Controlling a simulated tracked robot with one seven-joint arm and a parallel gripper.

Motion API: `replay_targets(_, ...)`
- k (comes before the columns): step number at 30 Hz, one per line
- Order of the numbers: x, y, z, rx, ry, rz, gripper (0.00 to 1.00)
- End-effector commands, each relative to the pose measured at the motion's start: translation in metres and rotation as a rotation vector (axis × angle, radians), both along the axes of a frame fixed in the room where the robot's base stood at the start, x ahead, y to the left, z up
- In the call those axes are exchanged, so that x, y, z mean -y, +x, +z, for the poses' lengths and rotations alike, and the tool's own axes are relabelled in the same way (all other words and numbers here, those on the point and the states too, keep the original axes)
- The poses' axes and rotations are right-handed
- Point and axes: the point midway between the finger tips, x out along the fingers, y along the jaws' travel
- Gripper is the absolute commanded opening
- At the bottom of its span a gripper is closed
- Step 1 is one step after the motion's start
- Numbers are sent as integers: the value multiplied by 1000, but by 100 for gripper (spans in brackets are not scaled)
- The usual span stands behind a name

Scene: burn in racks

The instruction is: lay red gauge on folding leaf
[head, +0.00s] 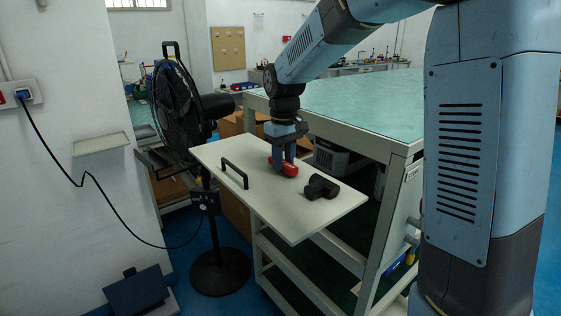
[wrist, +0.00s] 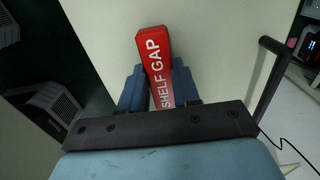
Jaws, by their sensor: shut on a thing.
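The red gauge (head: 284,168) is at the middle of the folding leaf (head: 235,156), a pale flat panel at the side of the bench. My gripper (head: 283,160) points down over the leaf and is shut on the gauge. In the wrist view the gauge (wrist: 155,65) shows white lettering "SHELF GAP" and sits between the two blue fingers (wrist: 155,92). The gauge is at or very near the leaf surface; I cannot tell whether it touches. Its near end is partly hidden by the gripper.
A black object (head: 321,187) lies on the leaf right of the gauge. A black handle (head: 235,174) stands on the leaf's left part. A black fan (head: 180,100) stands behind left. The green-topped bench (head: 370,100) is behind right. The leaf's front part is clear.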

Motion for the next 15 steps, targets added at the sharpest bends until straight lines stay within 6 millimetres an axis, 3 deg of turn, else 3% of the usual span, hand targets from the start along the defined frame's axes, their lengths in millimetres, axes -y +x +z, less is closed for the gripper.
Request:
replay_targets(12, 0, 0, -9, 0, 0, 1, 0)
replay_targets(13, 0, 0, -8, 0, 0, 1, 34)
replay_targets(15, 0, 0, -8, 0, 0, 1, 41)
